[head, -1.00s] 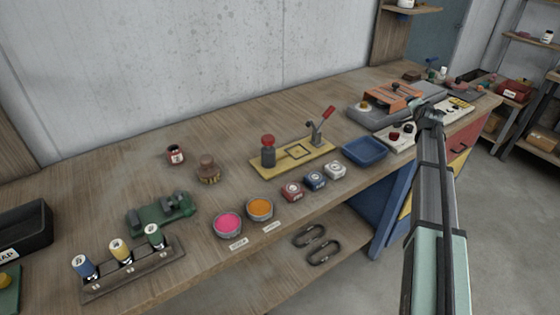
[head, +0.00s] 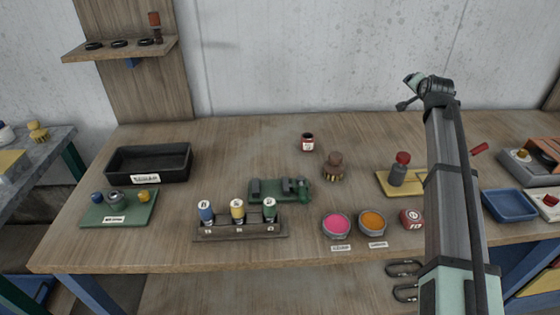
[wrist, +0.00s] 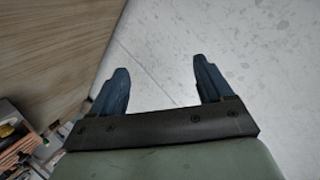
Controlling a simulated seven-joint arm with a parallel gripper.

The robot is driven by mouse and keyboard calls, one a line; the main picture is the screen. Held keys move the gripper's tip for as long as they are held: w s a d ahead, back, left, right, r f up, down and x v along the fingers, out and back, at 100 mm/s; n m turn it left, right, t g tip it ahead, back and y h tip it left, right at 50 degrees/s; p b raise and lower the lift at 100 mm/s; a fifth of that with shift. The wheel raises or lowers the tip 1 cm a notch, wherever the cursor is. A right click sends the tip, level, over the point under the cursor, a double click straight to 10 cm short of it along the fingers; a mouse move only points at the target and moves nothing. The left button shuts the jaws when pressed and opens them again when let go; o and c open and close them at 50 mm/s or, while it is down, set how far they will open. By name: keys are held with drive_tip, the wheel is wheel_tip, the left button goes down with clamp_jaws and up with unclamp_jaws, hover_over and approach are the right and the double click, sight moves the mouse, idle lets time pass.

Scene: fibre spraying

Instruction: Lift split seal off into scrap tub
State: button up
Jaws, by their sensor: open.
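The black scrap tub (head: 183,165) stands at the back left of the bench, with a white label on its front wall. It looks empty from here. I cannot pick out the split seal. Several dark rings (head: 119,43) lie on the wall shelf, too small to show a split. A green fixture (head: 265,191) stands behind the spool rack, partly hidden by it. My gripper (wrist: 161,66) is open and empty in the wrist view, pointing at bare wall. In the head view my arm's end is raised at the right, well away from the tub.
A rack of three spools (head: 238,229) stands at the front, right of a green mat (head: 117,210) with small parts. Pink (head: 337,226) and orange (head: 372,222) pots and a brown brush (head: 333,165) are further right. A blue tray (head: 510,205) is at far right.

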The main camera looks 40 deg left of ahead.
drive_tip(key=s+a+f+n+g+y, duration=0.1)
drive_tip(key=s+a+n+g, duration=0.1)
drive_tip(key=s+a, duration=0.7)
drive_tip(key=s+a+f+n+g, duration=0.1)
drive_tip(key=s+a+n, duration=0.1)
drive_tip(key=s+a, duration=0.65)
drive_tip(key=s+a+f+n+g, duration=0.1)
drive_tip(key=s+a+n+g, duration=0.35)
drive_tip(key=s+a, duration=1.5)
drive_tip(key=s+a+f+n+g+h, duration=0.1)
drive_tip(key=s+a+n+g, duration=0.2)
drive_tip(key=s, duration=2)
drive_tip(key=s+a+n+h, duration=0.25)
drive_tip(key=s+n, duration=0.25)
drive_tip(key=s, duration=1.9)
hover_over(114, 195)
drive_tip(key=d, duration=0.3)
wheel_tip(114, 195, down, 8)
drive_tip(key=shift+y, duration=0.35)
drive_tip(key=shift+s+a+x, duration=0.1)
drive_tip(key=shift+s+x, duration=0.1)
drive_tip(key=shift+x, duration=1.1)
drive_tip(key=shift+s+a+x, duration=0.15)
drive_tip(key=shift+s+x, duration=0.05)
drive_tip(key=shift+x, duration=1.05)
drive_tip(key=shift+r, duration=0.1)
drive_tip(key=shift+c, duration=0.4)
drive_tip(key=c, duration=1)
